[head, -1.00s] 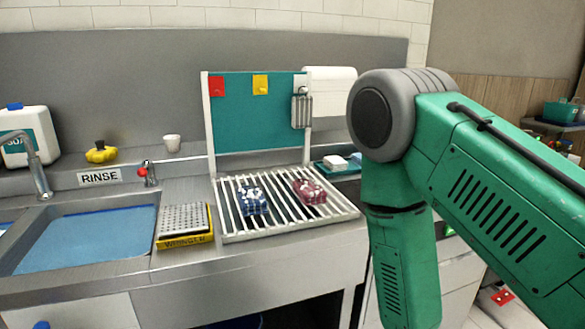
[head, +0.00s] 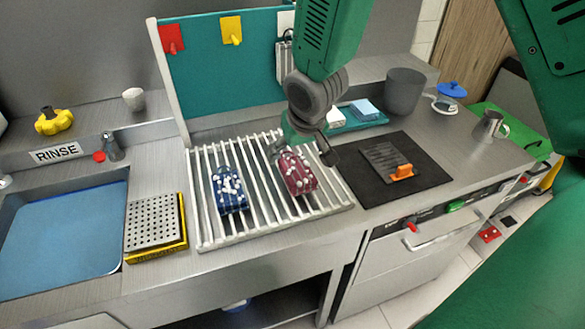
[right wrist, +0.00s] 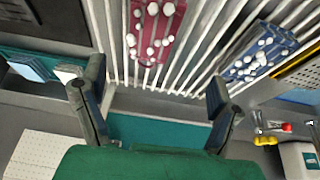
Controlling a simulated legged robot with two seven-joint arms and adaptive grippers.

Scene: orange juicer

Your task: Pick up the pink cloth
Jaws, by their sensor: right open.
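The pink cloth (head: 297,174), a dark pink folded piece with white foam-like blobs, lies on the right part of the white slatted rack (head: 243,236). In the right wrist view the cloth (right wrist: 152,28) lies beyond the fingertips, toward the top. My right gripper (head: 302,150) is open and empty, pointing down over the far end of the cloth. Its two fingers also show apart in the right wrist view (right wrist: 157,75). Whether a finger touches the cloth cannot be told. My left gripper is not in view.
A teal board (head: 215,85) with hooks rises behind the rack. To the right are a black mat (head: 425,185) with an orange-handled scraper (head: 388,160) and a grey pot (head: 403,92). A sink (head: 60,240) is left.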

